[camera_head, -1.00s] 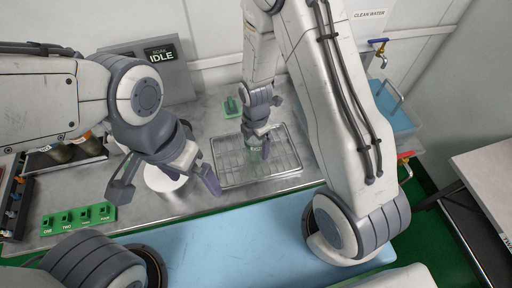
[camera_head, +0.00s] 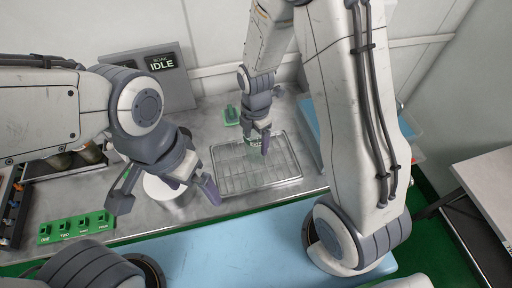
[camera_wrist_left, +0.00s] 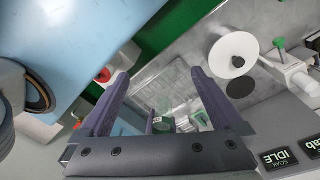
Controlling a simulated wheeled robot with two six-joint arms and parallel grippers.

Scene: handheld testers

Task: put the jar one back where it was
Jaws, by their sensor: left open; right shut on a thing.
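My right gripper (camera_head: 258,148) is shut on a small clear jar with a green label (camera_head: 252,141), over the wire rack tray (camera_head: 287,176). The fingers hide much of the jar, and its number cannot be read. The green label also shows in the left wrist view (camera_wrist_left: 160,123), between my left fingers but beyond them. My left gripper (camera_head: 163,198) is open and empty, above and near a white round piece (camera_head: 160,188). A green stand with marked slots (camera_head: 75,228), reading ONE and TWO at its left, lies on the bench at the front left.
A grey panel (camera_head: 178,90) reading SOAK IDLE stands at the back. A small green piece (camera_head: 231,115) is behind the tray. Dark-filled containers (camera_head: 60,160) stand at the left. A blue-topped box (camera_head: 310,118) is behind my right arm.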

